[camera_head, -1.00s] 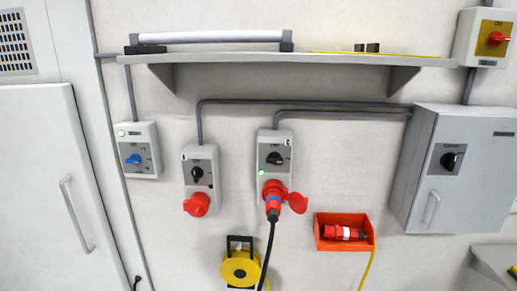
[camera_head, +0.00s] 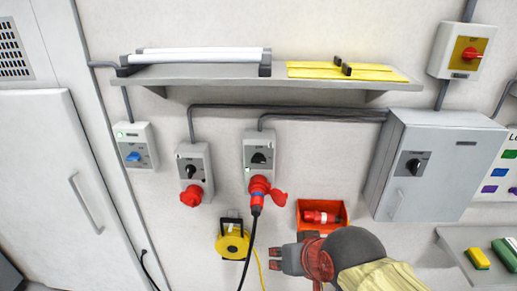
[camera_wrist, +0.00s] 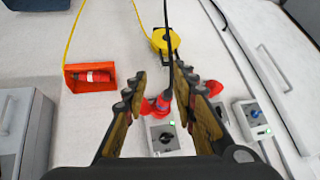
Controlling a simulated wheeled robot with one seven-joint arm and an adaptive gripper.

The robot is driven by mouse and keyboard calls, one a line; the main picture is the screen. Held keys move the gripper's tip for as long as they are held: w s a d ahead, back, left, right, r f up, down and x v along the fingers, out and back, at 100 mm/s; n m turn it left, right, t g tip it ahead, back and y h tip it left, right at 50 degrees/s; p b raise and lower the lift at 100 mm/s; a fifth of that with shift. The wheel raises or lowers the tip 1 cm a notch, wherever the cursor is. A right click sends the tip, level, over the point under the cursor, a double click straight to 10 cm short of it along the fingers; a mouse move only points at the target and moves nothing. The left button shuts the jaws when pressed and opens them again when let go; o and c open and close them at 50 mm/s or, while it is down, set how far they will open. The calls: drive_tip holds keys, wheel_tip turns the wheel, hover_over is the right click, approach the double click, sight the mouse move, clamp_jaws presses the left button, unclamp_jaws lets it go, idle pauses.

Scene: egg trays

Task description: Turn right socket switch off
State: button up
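The right socket (camera_head: 256,147) is a grey wall box with a black rotary switch (camera_head: 258,158). A red plug (camera_head: 257,191) with a black cable sits in its lower end. The left socket (camera_head: 194,163) has its own black switch (camera_head: 190,171) and a closed red cap. My gripper (camera_head: 283,258) is below and right of the right socket in the head view, apart from it. In the wrist view my gripper (camera_wrist: 158,85) is open and empty. The right socket's switch (camera_wrist: 167,138) shows beyond and between the fingers. The knob's exact angle is hard to read.
A shelf (camera_head: 220,75) juts out above the sockets. A red box (camera_head: 338,208) with a plug and a yellow cable reel (camera_head: 232,243) hang below. A grey cabinet (camera_head: 440,140) stands out at right. A blue-knob box (camera_head: 135,140) is at left.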

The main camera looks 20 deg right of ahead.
drive_tip(key=w+a+r+m+t+p, duration=0.2)
drive_tip(key=w+a+r+m, duration=0.1)
drive_tip(key=w, duration=0.5)
drive_tip(key=m+t+h, duration=0.5)
drive_tip(key=m+t, duration=0.2)
drive_tip(key=m, duration=0.8)
approach(258, 162)
drive_tip(key=shift+w+a+f+b, duration=0.15)
drive_tip(key=shift+w+a+f, duration=0.1)
drive_tip(key=shift+a, duration=0.2)
drive_tip(key=shift+w+a+f+b, duration=0.15)
drive_tip(key=shift+w+a+f, duration=0.15)
drive_tip(key=shift+a, duration=0.1)
drive_tip(key=shift+d+f+m+t+h, duration=0.1)
drive_tip(key=shift+d+m+t+h, duration=0.3)
drive_tip(key=shift+d+m+h, duration=0.35)
drive_tip(key=x, duration=0.7)
drive_tip(key=shift+w+p, duration=0.3)
drive_tip(key=shift+p, duration=0.05)
drive_tip(key=shift+c, duration=1.1)
clamp_jaws()
